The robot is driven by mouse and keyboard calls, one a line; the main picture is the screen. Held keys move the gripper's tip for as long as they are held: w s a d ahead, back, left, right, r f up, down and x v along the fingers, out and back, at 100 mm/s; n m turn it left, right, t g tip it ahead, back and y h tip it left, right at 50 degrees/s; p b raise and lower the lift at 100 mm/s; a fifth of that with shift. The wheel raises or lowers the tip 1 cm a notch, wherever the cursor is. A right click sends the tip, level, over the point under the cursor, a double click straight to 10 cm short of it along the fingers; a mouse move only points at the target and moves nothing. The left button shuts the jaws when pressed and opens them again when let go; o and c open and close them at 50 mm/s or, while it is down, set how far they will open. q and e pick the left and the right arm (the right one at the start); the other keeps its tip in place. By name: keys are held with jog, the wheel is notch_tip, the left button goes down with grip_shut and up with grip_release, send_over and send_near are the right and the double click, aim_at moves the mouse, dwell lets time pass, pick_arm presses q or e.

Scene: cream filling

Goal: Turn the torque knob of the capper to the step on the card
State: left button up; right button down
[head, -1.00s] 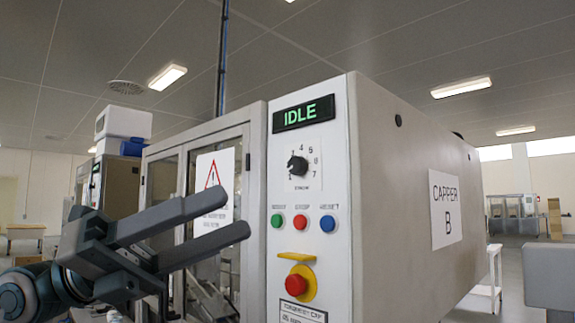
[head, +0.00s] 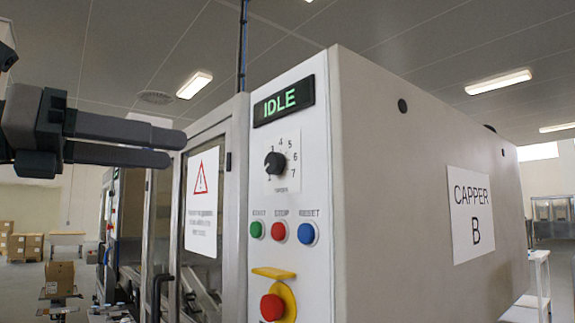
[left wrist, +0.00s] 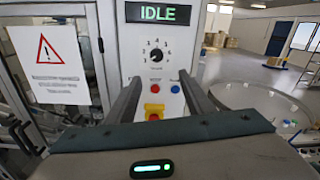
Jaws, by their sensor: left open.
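The torque knob (head: 275,162) is a round black knob on the white front panel of the capper (head: 420,190). A numbered dial is printed around it, with figures up to 7; its pointer is too small to read surely. The knob also shows in the left wrist view (left wrist: 156,56), beyond the fingers. My left gripper (head: 178,148) is open and empty, left of the knob in the head view and apart from the panel. In the left wrist view its two fingers (left wrist: 160,95) point at the panel, below the knob. My right gripper is not in view. No step card is clearly visible.
Above the knob a display (head: 284,101) reads IDLE. Below are a green button (head: 257,229), a red button (head: 278,232), a blue button (head: 306,233) and a red emergency button (head: 273,306) under a yellow guard (head: 272,272). A glass door (head: 167,215) stands left.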

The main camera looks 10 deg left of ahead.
pick_arm(q)
jog(key=shift+s+a+r+t, duration=0.15)
jog(key=shift+a+r+t, duration=0.15)
jog(key=shift+a, duration=0.15)
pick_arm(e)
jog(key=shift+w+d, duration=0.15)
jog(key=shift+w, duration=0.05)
pick_arm(q)
jog(key=p, duration=0.4)
send_near(269, 161)
jog(key=x, duration=0.4)
jog(key=shift+d+r, duration=0.1)
jog(key=shift+d, duration=0.15)
jog(key=shift+x, duration=1.15)
jog(key=shift+p+x, duration=0.35)
jog(key=shift+x, duration=0.4)
jog(key=shift+a, duration=0.1)
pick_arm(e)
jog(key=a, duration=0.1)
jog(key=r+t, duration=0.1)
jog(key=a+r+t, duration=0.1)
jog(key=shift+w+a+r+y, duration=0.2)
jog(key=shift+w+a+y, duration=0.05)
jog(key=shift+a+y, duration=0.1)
